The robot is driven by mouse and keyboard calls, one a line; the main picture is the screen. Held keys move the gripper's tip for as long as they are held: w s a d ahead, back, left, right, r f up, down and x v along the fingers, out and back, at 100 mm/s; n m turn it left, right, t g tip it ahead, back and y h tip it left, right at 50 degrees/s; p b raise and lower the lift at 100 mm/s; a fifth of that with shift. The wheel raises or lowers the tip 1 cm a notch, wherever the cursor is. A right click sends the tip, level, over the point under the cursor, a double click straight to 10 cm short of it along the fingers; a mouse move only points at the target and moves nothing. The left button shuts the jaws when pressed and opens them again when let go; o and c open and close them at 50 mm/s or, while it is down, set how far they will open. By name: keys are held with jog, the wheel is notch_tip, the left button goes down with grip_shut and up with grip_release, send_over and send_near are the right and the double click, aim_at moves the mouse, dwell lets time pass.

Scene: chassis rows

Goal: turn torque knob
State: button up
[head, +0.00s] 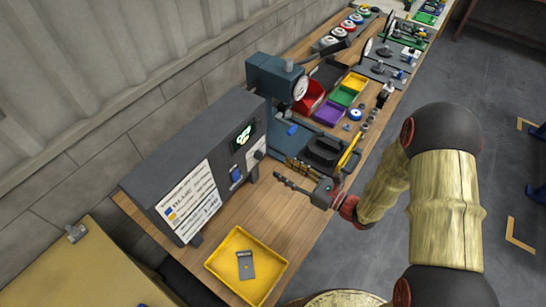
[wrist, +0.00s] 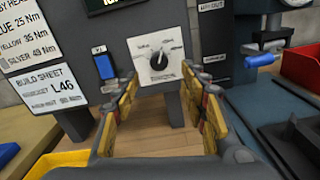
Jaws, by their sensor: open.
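The torque knob (wrist: 158,61) is a dark round knob with a pale pointer line, on a white dial plate on the front of the dark grey controller box (head: 190,165). The pointer is turned up, near vertical. The dial's printed marks are too small to read surely. In the head view the knob (head: 259,155) is at the right end of the box front. My gripper (wrist: 160,95) is open and empty. Its fingers frame the knob from left and right in the wrist view, apart from it. In the head view my gripper (head: 290,176) hovers over the bench before the panel.
A blue switch (wrist: 105,67) is left of the knob. A build sheet (wrist: 45,95) reads L46; a list gives torques by colour. A yellow tray (head: 215,271) sits at the bench's near end. A press (head: 275,78) and coloured bins (head: 330,112) stand beyond the box.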

aim_at(263, 157)
jog(key=x, duration=0.7)
jog(key=shift+w+a+b, duration=0.1)
jog(key=shift+a+b, duration=0.25)
jog(key=shift+b, duration=0.05)
jog(key=c, duration=1.1)
grip_shut()
